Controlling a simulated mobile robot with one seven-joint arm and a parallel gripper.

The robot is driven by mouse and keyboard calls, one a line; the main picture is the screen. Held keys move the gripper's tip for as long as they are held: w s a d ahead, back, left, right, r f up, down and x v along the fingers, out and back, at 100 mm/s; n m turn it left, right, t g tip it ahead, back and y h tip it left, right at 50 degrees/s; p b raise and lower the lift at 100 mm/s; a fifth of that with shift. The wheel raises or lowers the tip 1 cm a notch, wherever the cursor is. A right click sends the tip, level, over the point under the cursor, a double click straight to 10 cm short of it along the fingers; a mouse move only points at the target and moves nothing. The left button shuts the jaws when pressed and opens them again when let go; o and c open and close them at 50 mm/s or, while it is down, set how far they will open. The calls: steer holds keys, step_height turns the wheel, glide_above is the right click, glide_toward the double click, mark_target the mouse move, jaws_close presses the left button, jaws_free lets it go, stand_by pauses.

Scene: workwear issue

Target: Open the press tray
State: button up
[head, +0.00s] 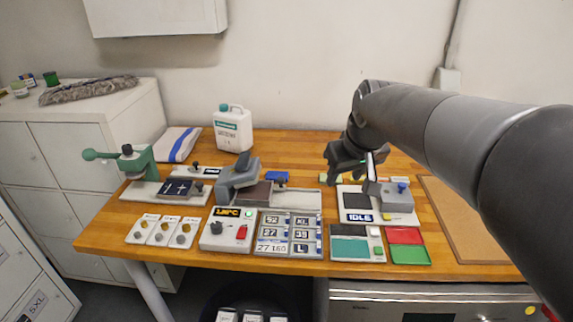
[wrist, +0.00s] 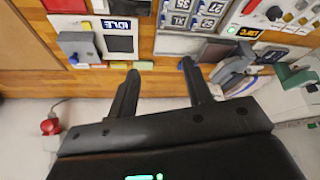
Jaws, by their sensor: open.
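The press with a temperature display (head: 227,212) stands mid-left on the wooden bench, with a grey raised head (head: 238,175). A dark brown flat plate (head: 257,194), which looks like its tray, lies right of the head on a pale base. A blue handle (head: 277,178) is at the plate's back edge. In the wrist view the brown plate (wrist: 216,50) is beyond the right finger, and the blue handle (wrist: 185,62) is by that fingertip; contact is unclear. My gripper (head: 350,170) is open and empty, above the back of the bench, right of the press.
A grey block with a blue knob (head: 397,197) sits beside the IDLE panel (head: 358,216). A green lever press (head: 136,163) is at the left. A white jug (head: 233,128) stands at the back. Red and green trays (head: 408,254) lie front right. Bare wood runs along the back.

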steer(key=w+a+f+n, duration=0.25)
steer(key=w+a, duration=0.35)
steer(key=w, duration=0.6)
steer(key=n+g+y, duration=0.1)
steer(key=n+y, duration=0.1)
glide_toward(281, 179)
steer(key=x, duration=0.8)
steer(key=shift+w+f, duration=0.1)
steer(key=shift+f, duration=0.1)
jaws_close()
